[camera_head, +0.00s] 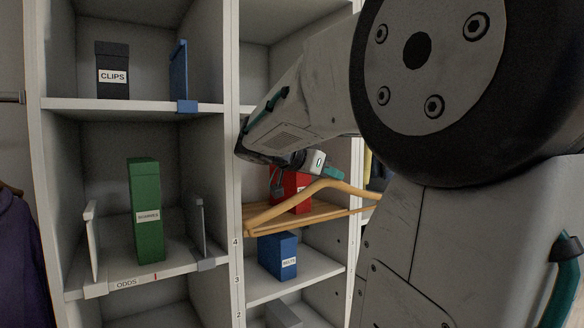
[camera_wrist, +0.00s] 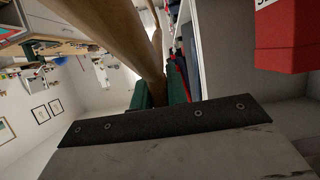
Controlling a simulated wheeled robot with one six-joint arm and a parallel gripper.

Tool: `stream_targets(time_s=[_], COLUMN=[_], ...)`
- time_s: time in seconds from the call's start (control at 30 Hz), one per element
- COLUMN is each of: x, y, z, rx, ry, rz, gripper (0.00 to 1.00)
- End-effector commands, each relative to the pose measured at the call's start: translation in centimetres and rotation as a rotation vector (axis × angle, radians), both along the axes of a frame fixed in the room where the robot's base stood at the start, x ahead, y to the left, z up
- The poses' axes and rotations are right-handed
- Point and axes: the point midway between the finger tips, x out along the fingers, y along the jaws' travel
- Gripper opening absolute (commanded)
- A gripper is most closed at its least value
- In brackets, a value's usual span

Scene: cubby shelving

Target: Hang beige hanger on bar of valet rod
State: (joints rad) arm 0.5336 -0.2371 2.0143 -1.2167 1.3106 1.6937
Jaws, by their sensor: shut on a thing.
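The beige wooden hanger (camera_head: 318,189) is held in front of the right-hand column of cubbies, in front of a wooden shelf board. My gripper (camera_head: 330,173), with teal fingers, is shut on the hanger's upper part. In the wrist view, the hanger (camera_wrist: 116,36) runs up and away from between the fingers (camera_wrist: 161,95). The hanger's hook is not clearly visible. A short dark bar (camera_head: 11,97) shows at the far left, beside the shelving; I cannot tell whether it is the valet rod.
White cubby shelving (camera_head: 135,105) fills the left and middle. It holds a CLIPS box (camera_head: 112,70), a green box (camera_head: 147,212), a red box (camera_head: 291,190) behind the hanger and a blue box (camera_head: 279,256) below. A dark purple garment (camera_head: 18,265) hangs at far left. My arm covers the right side.

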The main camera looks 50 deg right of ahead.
Motion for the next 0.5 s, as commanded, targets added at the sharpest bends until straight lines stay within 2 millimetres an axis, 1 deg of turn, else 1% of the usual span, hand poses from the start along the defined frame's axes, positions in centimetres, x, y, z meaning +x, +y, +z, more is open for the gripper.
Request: stream_targets(time_s=[0.2, 0.47, 0.5], x=[-0.01, 0.00, 0.00], y=[0.02, 0.03, 0.03], z=[-0.62, -0.67, -0.67], rx=[0.000, 0.000, 0.000], ry=[0.000, 0.000, 0.000], rz=[0.000, 0.000, 0.000], gripper=[0.00, 0.00, 0.18])
